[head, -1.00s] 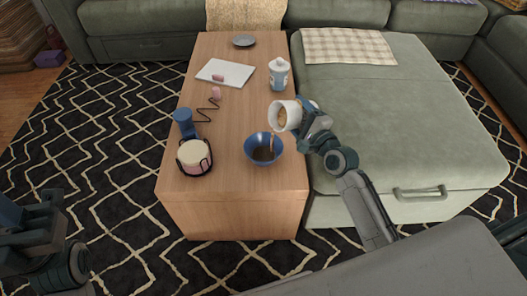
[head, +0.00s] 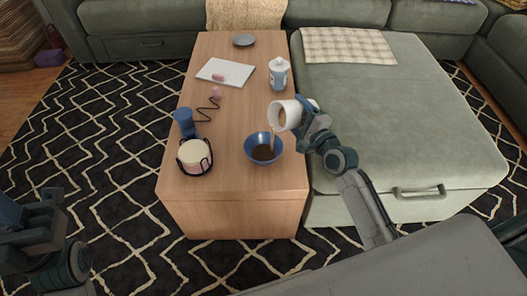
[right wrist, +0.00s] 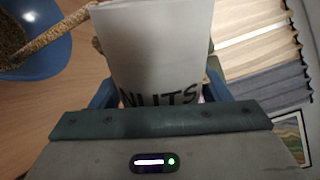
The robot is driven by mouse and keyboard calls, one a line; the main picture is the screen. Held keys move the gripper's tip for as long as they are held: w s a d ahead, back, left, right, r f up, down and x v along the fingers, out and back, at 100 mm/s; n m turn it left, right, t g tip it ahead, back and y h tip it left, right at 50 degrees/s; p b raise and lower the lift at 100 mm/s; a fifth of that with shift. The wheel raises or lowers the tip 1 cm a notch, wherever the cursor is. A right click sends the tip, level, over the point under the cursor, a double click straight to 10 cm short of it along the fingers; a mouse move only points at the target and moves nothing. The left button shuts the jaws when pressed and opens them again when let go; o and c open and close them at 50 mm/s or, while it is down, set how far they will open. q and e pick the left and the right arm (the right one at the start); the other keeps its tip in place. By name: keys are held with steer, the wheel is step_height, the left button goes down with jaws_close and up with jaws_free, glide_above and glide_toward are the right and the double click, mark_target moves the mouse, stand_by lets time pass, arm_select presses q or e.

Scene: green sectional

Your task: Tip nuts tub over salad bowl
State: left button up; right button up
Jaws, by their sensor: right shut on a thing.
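The white nuts tub (head: 284,114) is tipped on its side above the table, its mouth toward the lower left, with tan contents showing inside. My right gripper (head: 303,113) is shut on the tub from the right; in the right wrist view the tub (right wrist: 158,50) shows the letters NUTS. A tan stream (head: 272,138) runs from the tub's mouth down into the blue salad bowl (head: 250,150). The bowl holds brown contents. It also shows in the right wrist view (right wrist: 45,68). My left gripper (head: 50,210) is at the left edge, away from the table; its jaws are unclear.
A green sofa section (head: 400,120) stands along the table's right side.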

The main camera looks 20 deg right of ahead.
steer(key=shift+a+r+n+p, duration=0.15)
steer(key=shift+r+n+p, duration=0.45)
steer(key=shift+n+p, duration=0.15)
stand_by(1.5)
stand_by(0.3)
steer(key=shift+f+m+p, duration=0.4)
steer(key=shift+m+p, duration=0.05)
steer(key=shift+m, duration=0.5)
steer(key=shift+d+f+m, duration=0.2)
steer(key=shift+f+m, duration=0.15)
steer(key=shift+m, duration=0.35)
steer(key=r+m+p, duration=0.1)
steer(key=d+r+m+p, duration=0.1)
steer(key=p, duration=0.1)
steer(key=d+r+m+p, duration=0.1)
steer(key=shift+w+m, duration=0.25)
steer(key=shift+m, duration=0.15)
steer(key=shift+d+r+m+p, duration=0.15)
steer(key=shift+d+m+p, duration=0.2)
steer(key=shift+m+p, duration=0.25)
steer(key=shift+w+d+m, duration=0.1)
steer(key=shift+m, duration=0.2)
